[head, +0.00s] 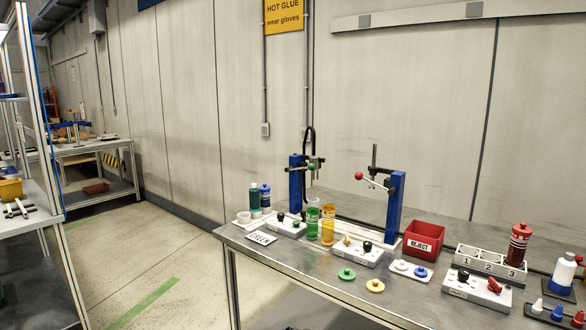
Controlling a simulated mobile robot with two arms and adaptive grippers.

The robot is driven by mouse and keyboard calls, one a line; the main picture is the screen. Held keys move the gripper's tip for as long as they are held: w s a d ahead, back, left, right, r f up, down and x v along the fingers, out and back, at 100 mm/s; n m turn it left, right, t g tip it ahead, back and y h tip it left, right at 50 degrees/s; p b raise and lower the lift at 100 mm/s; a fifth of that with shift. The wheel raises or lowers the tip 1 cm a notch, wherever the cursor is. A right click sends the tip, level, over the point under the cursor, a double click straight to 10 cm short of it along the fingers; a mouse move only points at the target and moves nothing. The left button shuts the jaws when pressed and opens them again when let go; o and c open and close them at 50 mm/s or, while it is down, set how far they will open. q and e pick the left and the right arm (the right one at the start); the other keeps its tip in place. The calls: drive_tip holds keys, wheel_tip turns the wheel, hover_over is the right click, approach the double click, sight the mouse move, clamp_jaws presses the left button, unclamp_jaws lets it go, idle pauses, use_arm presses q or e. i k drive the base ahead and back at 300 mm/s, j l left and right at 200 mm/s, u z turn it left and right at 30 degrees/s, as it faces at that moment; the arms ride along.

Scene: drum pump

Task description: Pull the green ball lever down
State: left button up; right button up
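A small green ball (311,166) shows beside the left blue post (297,184) on the table. It sits high on that post, near a dark cable that loops above it. The lever arm behind the ball is too small to make out clearly. The right blue post (394,200) carries a lever with a red ball (359,175) at its left end. Neither of my grippers is in view, so nothing is seen touching the green ball.
The grey table (320,280) holds green (312,222) and orange (328,225) cylinders, switch boxes, coloured knobs and a red REJECT bin (424,240). A numbered rack (488,263) stands at right. Open floor (150,262) lies left of the table. A wall stands behind.

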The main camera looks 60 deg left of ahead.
sight(310, 166)
drive_tip(key=u, duration=1.9)
drive_tip(key=i+j+z, duration=0.1)
drive_tip(key=i+j, duration=2.1)
drive_tip(key=i+l, duration=0.05)
